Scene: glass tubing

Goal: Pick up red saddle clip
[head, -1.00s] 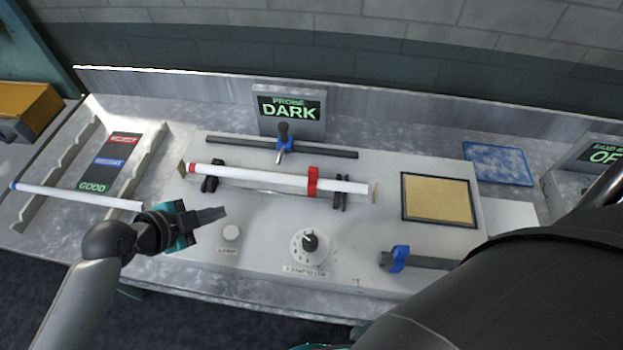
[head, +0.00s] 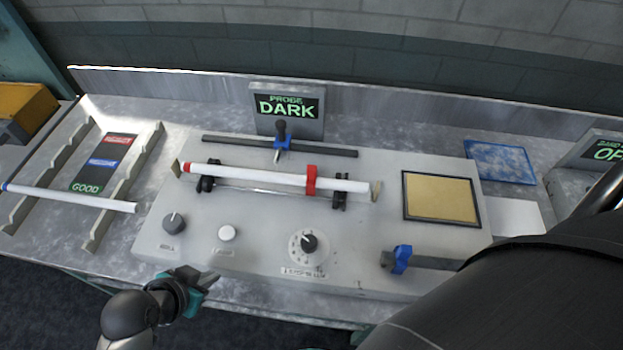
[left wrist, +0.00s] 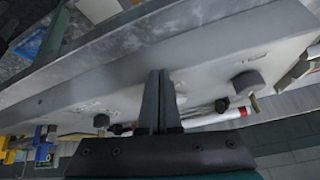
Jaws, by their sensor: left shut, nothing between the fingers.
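The red saddle clip (head: 311,180) sits around the right part of a white glass tube (head: 255,178), which rests on black rollers on the grey bench unit. My left gripper (head: 212,279) is shut and empty, low at the bench's front edge, well in front of the clip and to its left. In the left wrist view its closed fingers (left wrist: 160,100) point at the unit's front. The tube's red end (left wrist: 240,112) shows there; I cannot make out the clip in that view. My right gripper is not in view; a dark arm part of mine covers the lower right.
Knobs, including a numbered dial (head: 309,243), stand between the left gripper and the tube. A probe display (head: 288,107) reads DARK behind. A rack (head: 125,185) with another white tube (head: 70,197) is at left. A tan pad (head: 440,198) and blue mat (head: 499,162) lie right.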

